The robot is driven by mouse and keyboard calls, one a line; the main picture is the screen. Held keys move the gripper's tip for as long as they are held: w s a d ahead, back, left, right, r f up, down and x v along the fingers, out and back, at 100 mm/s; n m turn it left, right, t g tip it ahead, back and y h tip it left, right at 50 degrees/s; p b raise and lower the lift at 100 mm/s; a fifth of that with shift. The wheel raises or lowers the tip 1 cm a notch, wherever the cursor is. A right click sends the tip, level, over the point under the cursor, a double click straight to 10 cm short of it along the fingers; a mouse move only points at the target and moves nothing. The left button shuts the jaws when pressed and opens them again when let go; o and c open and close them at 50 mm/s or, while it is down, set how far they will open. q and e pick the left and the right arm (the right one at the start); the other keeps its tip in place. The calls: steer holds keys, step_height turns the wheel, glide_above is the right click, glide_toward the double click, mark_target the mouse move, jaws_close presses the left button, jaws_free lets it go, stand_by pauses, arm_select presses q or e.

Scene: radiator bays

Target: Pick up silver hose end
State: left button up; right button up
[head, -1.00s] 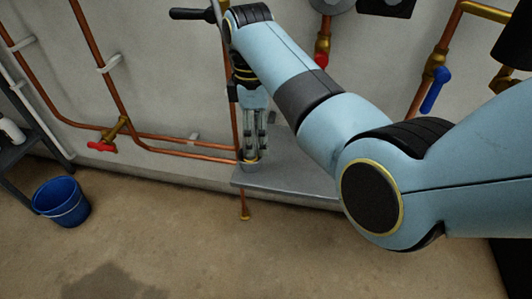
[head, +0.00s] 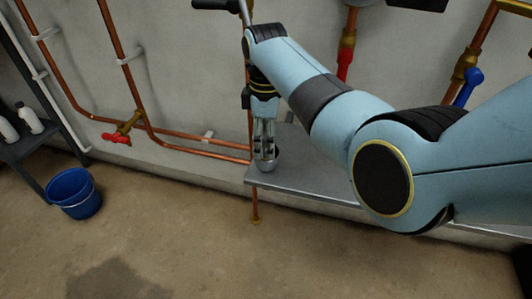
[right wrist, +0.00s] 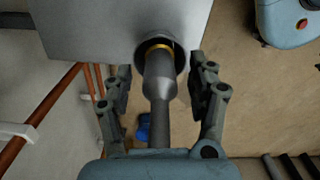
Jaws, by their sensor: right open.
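The silver hose end (right wrist: 160,75) is in the right wrist view, with a gold ring near its far end. That end sits in a dark round cup (right wrist: 182,58) at the edge of the grey shelf. My right gripper (right wrist: 160,75) is open, its two fingers on either side of the hose end with gaps showing. In the head view my right gripper (head: 265,148) points down over the shelf's left end, just above a small silver round piece (head: 266,164). The fingers hide most of the hose end there. My left gripper is not in view.
The grey shelf (head: 320,183) runs along the wall. Copper pipes (head: 175,147) with a red-handled valve (head: 117,138) are on the left, and a blue-handled valve (head: 468,88) is on the right. A blue bucket (head: 73,193) stands on the open floor.

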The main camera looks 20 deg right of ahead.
jaws_close()
stand_by(0.4)
